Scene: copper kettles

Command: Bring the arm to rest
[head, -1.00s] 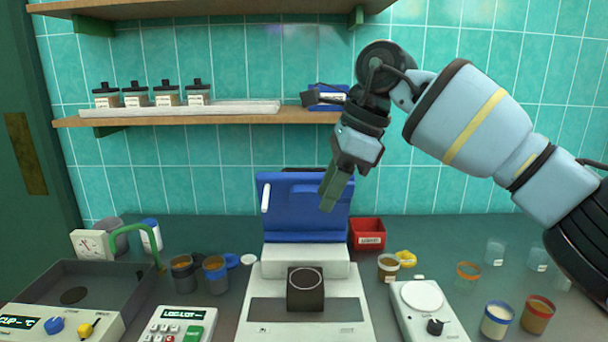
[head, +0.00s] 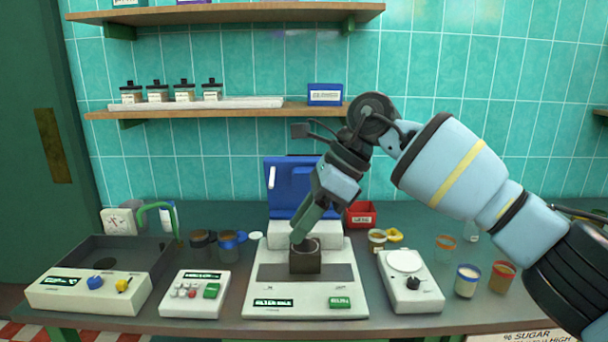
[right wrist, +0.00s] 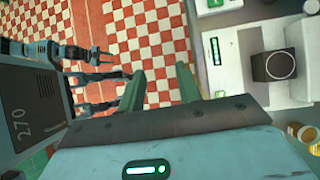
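My right arm reaches in from the right of the head view. Its gripper (head: 302,236) points down and left, its green fingertips overlapping the dark block in the picture. In the right wrist view the two green fingers of the right gripper (right wrist: 160,84) stand apart with nothing between them. The floor shows beyond them, and the bench instruments lie to the right, clear of the fingers. Blue-grey arm parts with a small forked end (right wrist: 101,57) show at the left of the wrist view, perhaps my left arm; its finger state is too small to tell.
A white scale (head: 270,303) carries a dark square cup block (head: 305,264). A blue case (head: 285,190), a red bin (head: 361,217), a round-plate instrument (head: 410,287) and several jars crowd the bench. A wooden shelf (head: 250,112) hangs behind. Checkered floor (right wrist: 140,30) is open in front.

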